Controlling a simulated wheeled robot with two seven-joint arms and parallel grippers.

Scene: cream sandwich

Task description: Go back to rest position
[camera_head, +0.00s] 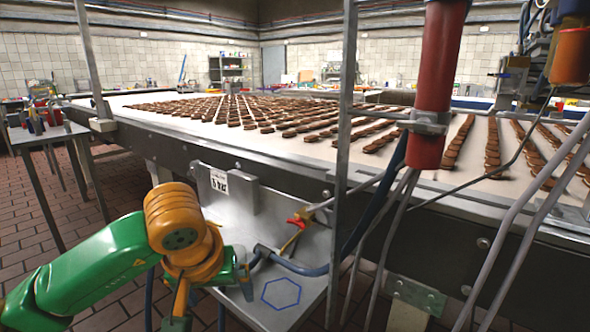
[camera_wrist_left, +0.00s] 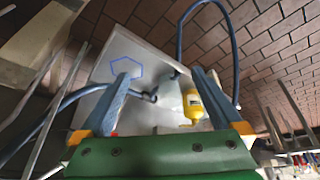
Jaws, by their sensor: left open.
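My left gripper (camera_head: 215,285) hangs beside the conveyor's front side at the end of my green and orange arm, partly hidden by its own wrist. In the left wrist view, its two blue-grey fingers (camera_wrist_left: 165,84) are spread apart with nothing held between them. Beyond them lies a metal shelf plate (camera_wrist_left: 118,45) with a blue hexagon outline (camera_wrist_left: 126,68), which also shows in the head view (camera_head: 281,293). A yellow item (camera_wrist_left: 193,104) appears near the right finger, apparently beyond it. My right gripper is out of view.
The conveyor (camera_head: 250,197) with rows of brown biscuits (camera_head: 290,115) spans the middle. A red and yellow tool (camera_head: 294,230) is at the shelf. A blue hose (camera_head: 300,268) crosses the plate. Metal posts (camera_head: 343,150) and cables stand right. A side table (camera_head: 45,133) is left.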

